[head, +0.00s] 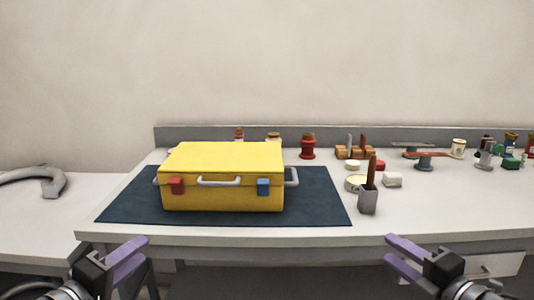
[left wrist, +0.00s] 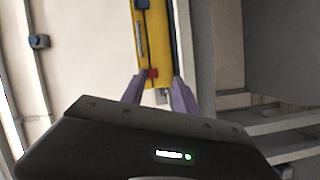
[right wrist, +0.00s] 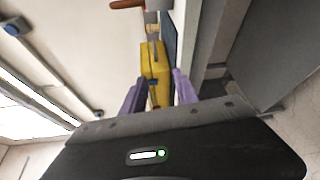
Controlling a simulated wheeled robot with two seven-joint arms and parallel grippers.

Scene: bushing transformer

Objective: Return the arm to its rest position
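My left gripper (head: 130,262) is at the lower left of the head view, in front of the table's front edge, with its purple fingers apart and nothing between them. My right gripper (head: 420,258) is at the lower right, also in front of the edge, fingers apart and empty. In the left wrist view the left fingers (left wrist: 153,92) are spread, with the yellow case beyond them. In the right wrist view the right fingers (right wrist: 158,92) are spread too. The closed yellow case (head: 225,180), with a grey handle and red and blue latches, sits on the dark mat (head: 325,205), apart from both grippers.
The white table (head: 420,215) holds a grey holder (head: 368,201) with a brown-handled tool, a red jar (head: 307,147) and several small items at the back right. A grey curved object (head: 48,182) lies on the left surface. The table's front strip is clear.

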